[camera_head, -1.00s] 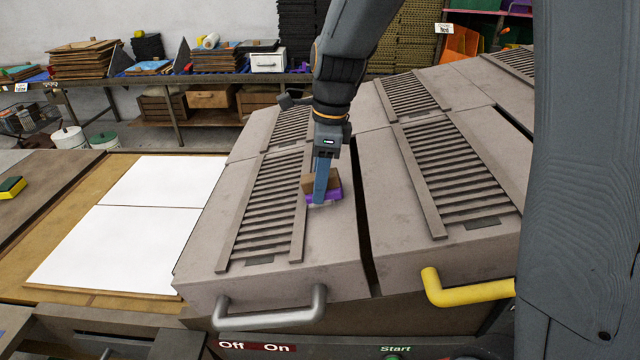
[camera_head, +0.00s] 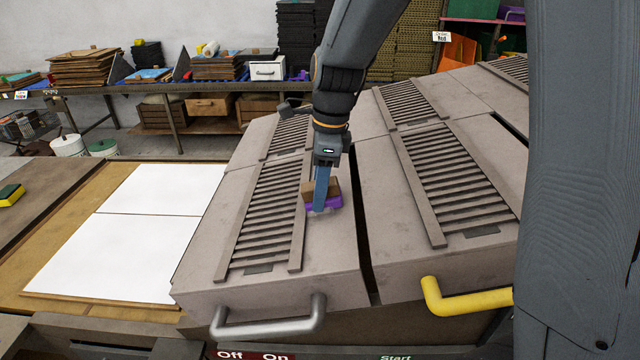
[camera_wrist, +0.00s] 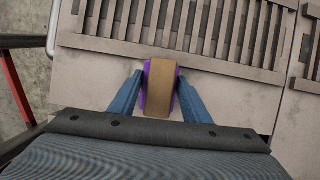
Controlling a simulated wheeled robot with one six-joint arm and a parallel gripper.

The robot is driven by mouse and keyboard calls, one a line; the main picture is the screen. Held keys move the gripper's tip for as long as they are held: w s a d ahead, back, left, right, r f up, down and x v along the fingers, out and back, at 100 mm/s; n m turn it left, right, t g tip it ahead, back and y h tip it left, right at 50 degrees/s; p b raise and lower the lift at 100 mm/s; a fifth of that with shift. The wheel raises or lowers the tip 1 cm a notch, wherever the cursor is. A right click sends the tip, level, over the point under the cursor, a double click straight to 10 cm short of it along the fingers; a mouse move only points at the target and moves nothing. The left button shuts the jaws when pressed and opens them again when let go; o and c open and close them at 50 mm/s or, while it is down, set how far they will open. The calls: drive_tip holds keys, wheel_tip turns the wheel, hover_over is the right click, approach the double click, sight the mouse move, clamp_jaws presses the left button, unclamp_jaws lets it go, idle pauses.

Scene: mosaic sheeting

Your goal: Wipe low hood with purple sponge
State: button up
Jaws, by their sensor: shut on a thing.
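The purple sponge (camera_head: 334,203) has a brown upper block and a purple base. My gripper (camera_head: 321,196) is shut on it, pointing down, with a blue finger on each side in the wrist view (camera_wrist: 160,85). The sponge's purple base is at the top face of the grey left hood (camera_head: 330,250), just right of its slatted vent; contact looks likely. This hood has a silver handle (camera_head: 270,328) at its front. The grey right hood (camera_head: 385,260), with a yellow handle (camera_head: 465,300), stands beside it across a dark gap. My gripper hides part of the sponge.
Raised vent rails (camera_head: 300,225) border the sponge's left side. Shelves with stacked boards (camera_head: 80,65) stand behind. The hood's front right surface is bare.

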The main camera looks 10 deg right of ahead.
drive_tip(key=shift+s+a+f, duration=0.1)
drive_tip(key=shift+s+a, duration=0.05)
drive_tip(key=shift+s, duration=0.65)
drive_tip(key=shift+s+a, duration=0.1)
drive_tip(key=shift+s, duration=0.65)
drive_tip(key=shift+s+a+r, duration=0.1)
drive_tip(key=shift+s+a, duration=0.15)
drive_tip(key=shift+s, duration=0.8)
drive_tip(key=shift+s+a+r, duration=0.1)
drive_tip(key=shift+s+a, duration=0.1)
drive_tip(key=shift+s, duration=0.85)
drive_tip(key=shift+s+a+f, duration=0.1)
drive_tip(key=shift+s+a, duration=0.1)
drive_tip(key=shift+s, duration=0.95)
drive_tip(key=shift+s+a+f, duration=0.1)
drive_tip(key=shift+s+a, duration=0.05)
drive_tip(key=shift+s, duration=1.05)
drive_tip(key=shift+s+a+f, duration=0.1)
drive_tip(key=shift+s+a, duration=0.1)
drive_tip(key=shift+s, duration=0.95)
drive_tip(key=shift+w, duration=0.1)
drive_tip(key=shift+w+d+r, duration=0.1)
drive_tip(key=shift+w+d, duration=0.1)
drive_tip(key=shift+w, duration=0.95)
drive_tip(key=shift+w+d+r, duration=0.1)
drive_tip(key=shift+w+d, duration=0.05)
drive_tip(key=shift+w, duration=1)
drive_tip(key=shift+w+d+r, duration=0.1)
drive_tip(key=shift+w+d, duration=0.1)
drive_tip(key=shift+w, duration=0.95)
